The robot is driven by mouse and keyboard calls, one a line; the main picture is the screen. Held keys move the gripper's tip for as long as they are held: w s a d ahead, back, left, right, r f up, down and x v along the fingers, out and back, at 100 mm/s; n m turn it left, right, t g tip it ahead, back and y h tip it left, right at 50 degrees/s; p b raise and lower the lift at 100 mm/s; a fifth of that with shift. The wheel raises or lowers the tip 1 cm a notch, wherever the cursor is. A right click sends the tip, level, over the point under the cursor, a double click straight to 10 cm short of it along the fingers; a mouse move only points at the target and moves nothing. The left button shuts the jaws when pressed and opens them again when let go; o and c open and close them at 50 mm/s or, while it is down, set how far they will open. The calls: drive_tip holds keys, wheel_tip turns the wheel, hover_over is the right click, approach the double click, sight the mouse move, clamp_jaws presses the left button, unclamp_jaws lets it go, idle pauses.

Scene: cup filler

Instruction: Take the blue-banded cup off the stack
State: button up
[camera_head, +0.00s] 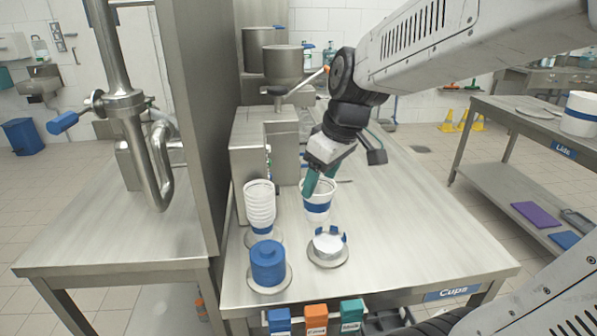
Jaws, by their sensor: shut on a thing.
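A white cup with a blue band (317,207) is held by my gripper (318,184), whose green fingers are shut on its rim. The cup looks upright and hangs to the right of the stack. The stack of white cups (260,202) stands at the left on a round base, with a blue band showing on its lowest part. The held cup is apart from the stack. One finger partly covers the cup's left side.
A blue cylinder on a round plate (268,262) stands in front of the stack. A round holder with blue prongs (329,244) stands below the held cup. Steel filler hoppers (283,63) rise behind. The table's right side (430,235) is clear.

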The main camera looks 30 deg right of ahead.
drive_tip(key=shift+s, duration=0.2)
drive_tip(key=shift+r, duration=2)
drive_tip(key=shift+f, duration=0.1)
